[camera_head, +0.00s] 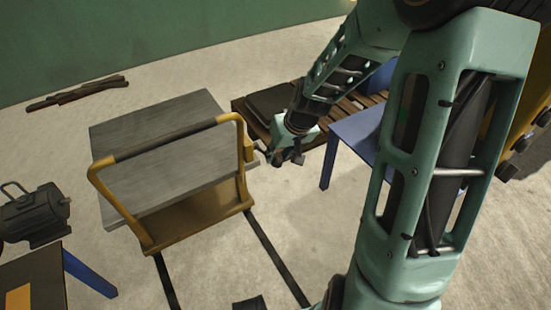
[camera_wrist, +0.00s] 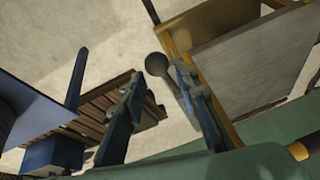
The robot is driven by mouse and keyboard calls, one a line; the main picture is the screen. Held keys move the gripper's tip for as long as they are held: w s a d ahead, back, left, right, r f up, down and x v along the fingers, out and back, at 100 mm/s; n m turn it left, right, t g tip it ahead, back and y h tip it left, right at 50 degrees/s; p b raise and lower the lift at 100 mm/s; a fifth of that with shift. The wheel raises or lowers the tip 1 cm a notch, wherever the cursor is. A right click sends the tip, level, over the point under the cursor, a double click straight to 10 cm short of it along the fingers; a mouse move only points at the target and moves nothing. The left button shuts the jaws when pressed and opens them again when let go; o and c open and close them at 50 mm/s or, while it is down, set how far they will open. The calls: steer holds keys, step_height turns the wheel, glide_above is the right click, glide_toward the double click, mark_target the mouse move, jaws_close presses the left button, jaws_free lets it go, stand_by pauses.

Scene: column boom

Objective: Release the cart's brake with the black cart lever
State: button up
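The cart (camera_head: 165,140) has a grey slatted deck and a yellow frame with a dark grip along its handle bar. The black cart lever (camera_wrist: 157,64) shows in the wrist view as a round dark knob on a short rod. It lies close to the cart's yellow post, between the fingertips in the picture and nearer the right finger. My gripper (camera_head: 281,156) is beside the cart's right handle post in the head view. Its two fingers also show in the wrist view (camera_wrist: 160,76), spread apart with nothing held. I cannot tell whether the right finger touches the lever.
A brown slatted pallet (camera_head: 345,112) with a dark flat box (camera_head: 270,102) stands behind my gripper. A blue table (camera_head: 352,128) is to its right. A grey motor (camera_head: 35,213) is at the left. Dark strips (camera_head: 275,258) run along the floor by the cart.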

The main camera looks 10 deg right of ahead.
steer(key=v, duration=0.7)
steer(key=shift+r, duration=0.15)
steer(key=shift+s, duration=0.1)
